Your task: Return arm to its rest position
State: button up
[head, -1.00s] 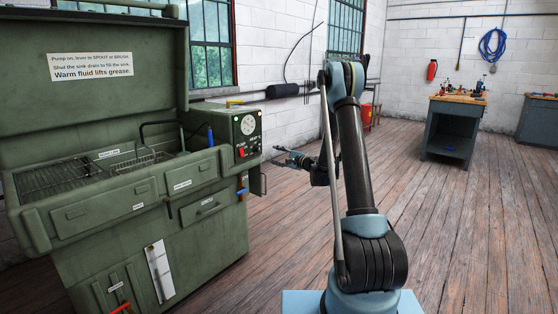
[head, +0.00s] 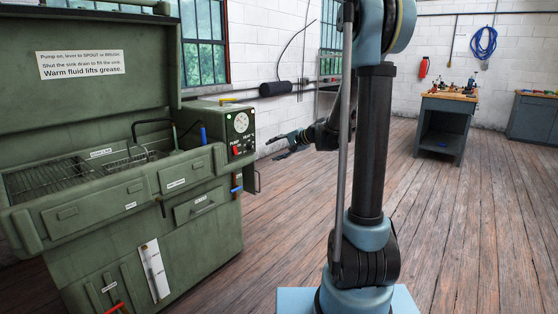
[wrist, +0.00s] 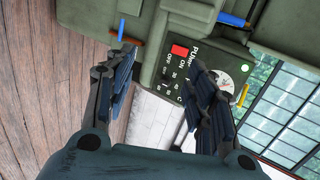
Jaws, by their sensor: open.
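My gripper (head: 284,146) points left toward the green parts washer (head: 160,200), in the air just right of its control panel. In the wrist view my gripper (wrist: 160,95) is open, with its two dark fingers spread apart and nothing between them. The washer's control panel (wrist: 195,75), with a red switch and a dial, shows beyond and between the fingers. My arm stands upright in the middle of the head view, its upper part running out of the top of the picture.
The washer's lid (head: 90,50) is raised, and a wire basket (head: 135,158) sits in its sink. A workbench (head: 445,120) with small items stands at the back right, near a red fire extinguisher (head: 423,67). The wooden floor (head: 480,230) on the right is clear.

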jog(key=s+d+f+n+g+h, duration=0.1)
jog(key=s+d, duration=0.5)
jog(key=s, duration=0.7)
jog(key=s+d+f+n+g+h, duration=0.2)
jog(key=s+d+f+h, duration=0.4)
jog(key=s, duration=0.8)
jog(key=s+d+f+n+g+h, duration=0.1)
jog(key=s+d+f+n+h, duration=0.2)
jog(key=s+d, duration=0.5)
jog(key=s+f, duration=0.1)
jog(key=s, duration=0.5)
jog(key=shift+s+f+n+g, duration=0.15)
jog(key=shift+n+g, duration=0.15)
jog(key=shift+n, duration=0.1)
jog(key=shift+w+f, duration=0.2)
jog(key=shift+w, duration=0.25)
dwell(3.0)
